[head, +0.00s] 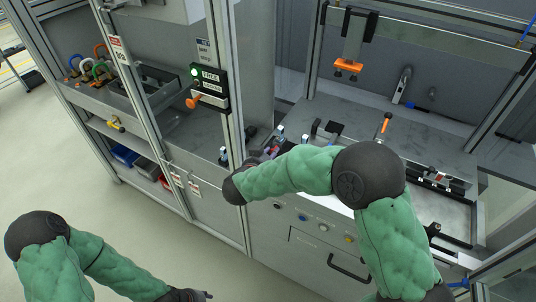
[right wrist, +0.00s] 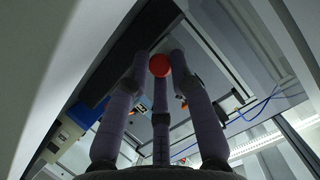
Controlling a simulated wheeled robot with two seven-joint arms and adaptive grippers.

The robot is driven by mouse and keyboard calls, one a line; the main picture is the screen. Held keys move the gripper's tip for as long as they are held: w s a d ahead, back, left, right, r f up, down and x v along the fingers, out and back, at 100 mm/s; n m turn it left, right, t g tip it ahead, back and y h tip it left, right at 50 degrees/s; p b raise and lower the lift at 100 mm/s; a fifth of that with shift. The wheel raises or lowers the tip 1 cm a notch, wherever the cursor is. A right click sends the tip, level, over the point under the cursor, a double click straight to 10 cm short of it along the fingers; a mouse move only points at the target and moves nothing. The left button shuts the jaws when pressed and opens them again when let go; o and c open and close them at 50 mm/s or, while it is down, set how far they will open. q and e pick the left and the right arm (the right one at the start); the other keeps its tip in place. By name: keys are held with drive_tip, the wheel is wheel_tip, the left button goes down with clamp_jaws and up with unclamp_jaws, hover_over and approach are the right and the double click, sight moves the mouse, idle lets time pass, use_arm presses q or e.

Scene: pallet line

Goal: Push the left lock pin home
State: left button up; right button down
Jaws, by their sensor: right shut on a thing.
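A red round knob (right wrist: 160,65) sits between the fingertips of my right gripper (right wrist: 159,72) in the right wrist view, and the fingers are shut on it. It may be the head of the left lock pin; no shaft or hole shows. In the head view my right gripper (head: 262,160) is at the front left of the bench, partly hidden by my own arm, and I cannot make out the knob there. My left gripper (head: 198,296) is at the bottom edge, far from the bench, and its fingers are too cut off to judge.
A black fixture (head: 440,183) with small red parts lies at the right of the bench. An orange-handled clamp (head: 347,66) hangs above. A control box (head: 208,90) with a green light is on the left post. Metal frame posts stand close around my right arm.

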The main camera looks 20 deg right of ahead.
drive_tip(key=shift+w+d+r, duration=0.1)
drive_tip(key=shift+d+r, duration=0.05)
drive_tip(key=shift+r, duration=0.1)
drive_tip(key=c, duration=1.2)
unclamp_jaws()
drive_tip(key=shift+o, duration=0.5)
drive_tip(key=shift+w+d+f, duration=0.1)
drive_tip(key=shift+f, duration=0.05)
drive_tip(key=v, duration=1.2)
